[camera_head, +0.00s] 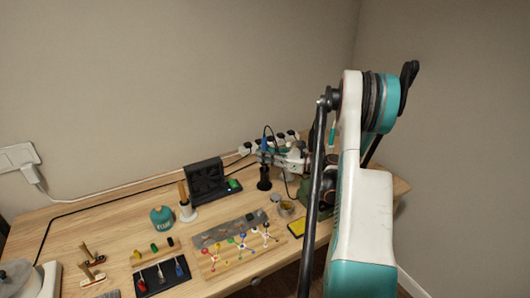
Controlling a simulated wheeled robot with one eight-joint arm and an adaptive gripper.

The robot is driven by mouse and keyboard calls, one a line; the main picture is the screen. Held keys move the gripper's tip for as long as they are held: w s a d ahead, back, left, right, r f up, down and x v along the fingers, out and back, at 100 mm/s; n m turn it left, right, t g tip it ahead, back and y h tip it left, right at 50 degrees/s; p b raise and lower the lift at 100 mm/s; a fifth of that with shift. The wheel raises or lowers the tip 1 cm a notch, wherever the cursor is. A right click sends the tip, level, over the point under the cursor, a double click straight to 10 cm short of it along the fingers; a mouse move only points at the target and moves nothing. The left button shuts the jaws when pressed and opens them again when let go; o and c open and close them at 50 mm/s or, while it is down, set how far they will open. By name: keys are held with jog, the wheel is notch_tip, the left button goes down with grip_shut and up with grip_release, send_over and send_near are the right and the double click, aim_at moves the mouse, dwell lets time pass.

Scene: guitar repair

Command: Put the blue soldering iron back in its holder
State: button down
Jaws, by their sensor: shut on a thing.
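The blue soldering iron (264,143) stands upright at the back of the workbench, its dark cable looping up from its top. Directly below it is the black holder (264,178). The iron lines up with the holder's top; at this size I cannot tell how far its tip is inside. My gripper (265,157) reaches in from the right and is shut on the iron. The jaws partly cover the iron's lower part.
A black fan unit (205,180) stands left of the holder. A teal flux pot (162,219), a parts board (238,243), a small tin (286,208) and a yellow sponge (302,229) lie in front.

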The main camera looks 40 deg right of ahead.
aim_at(265, 138)
jog(key=shift+f, duration=0.35)
jog(key=shift+f, duration=0.1)
jog(key=shift+f, duration=0.7)
jog(key=c, duration=0.8)
grip_release()
jog(key=shift+r+p, duration=2.7)
jog(key=shift+r, duration=2.85)
